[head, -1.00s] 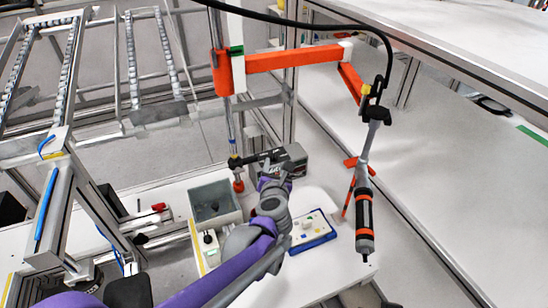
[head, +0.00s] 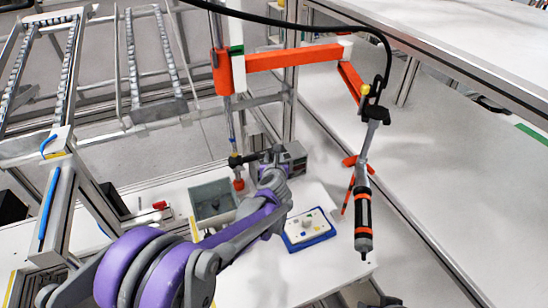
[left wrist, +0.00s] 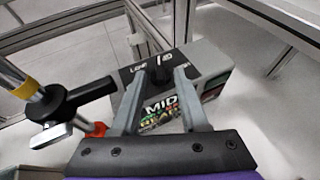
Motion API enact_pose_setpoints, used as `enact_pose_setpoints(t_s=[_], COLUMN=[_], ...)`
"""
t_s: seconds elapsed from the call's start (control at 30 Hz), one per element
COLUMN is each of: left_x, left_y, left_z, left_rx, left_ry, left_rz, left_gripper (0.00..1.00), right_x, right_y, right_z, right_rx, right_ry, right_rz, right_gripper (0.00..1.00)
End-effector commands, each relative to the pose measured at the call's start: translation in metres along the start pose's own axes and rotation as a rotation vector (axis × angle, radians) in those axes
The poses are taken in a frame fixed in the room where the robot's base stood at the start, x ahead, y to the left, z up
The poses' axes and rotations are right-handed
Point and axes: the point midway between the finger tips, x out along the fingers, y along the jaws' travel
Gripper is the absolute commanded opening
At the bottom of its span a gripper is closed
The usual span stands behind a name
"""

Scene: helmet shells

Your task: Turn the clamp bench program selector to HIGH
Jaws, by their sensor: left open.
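The clamp bench unit (head: 298,158) is a small grey box with a dark top panel, standing at the back of the white table. In the left wrist view the unit (left wrist: 212,62) shows a dark selector knob (left wrist: 159,74) on its panel. Panel lettering is partly readable, with a word like LOW at left; the knob's exact pointing is unclear. My left gripper (left wrist: 161,76) is open, its two grey fingers on either side of the knob; contact cannot be told. In the head view my left gripper (head: 274,157) is at the unit's left side.
A black clamp handle on a metal post (left wrist: 62,105) stands left of the fingers. On the table are a grey bin (head: 213,202) and a white panel on a blue base (head: 307,229). A tool (head: 363,215) hangs from an orange arm (head: 295,57) at right.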

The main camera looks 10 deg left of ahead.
Motion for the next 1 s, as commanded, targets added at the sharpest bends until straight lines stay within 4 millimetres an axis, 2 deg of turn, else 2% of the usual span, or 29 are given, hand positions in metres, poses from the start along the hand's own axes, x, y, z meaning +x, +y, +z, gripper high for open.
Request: enact_pose_setpoints(t_s=[0.33, 0.6, 0.87, 1.0], left_x=[0.005, 0.004, 0.004, 0.005], left_y=[0.0, 0.0, 0.0, 0.001], left_z=[0.0, 0.0, 0.0, -0.007], left_rx=[0.001, 0.001, 0.001, 0.009], left_ry=[0.0, 0.0, 0.0, 0.01], left_rz=[0.0, 0.0, 0.0, -0.019], left_gripper=[0.44, 0.0, 0.0, 0.0], right_x=[0.0, 0.0, 0.0, 0.01], right_y=[0.0, 0.0, 0.0, 0.0], right_z=[0.0, 0.0, 0.0, 0.01], right_rx=[0.0, 0.0, 0.0, 0.0], right_ry=[0.0, 0.0, 0.0, -0.007], right_rz=[0.0, 0.0, 0.0, 0.0], right_gripper=[0.57, 0.57, 0.57, 0.57])
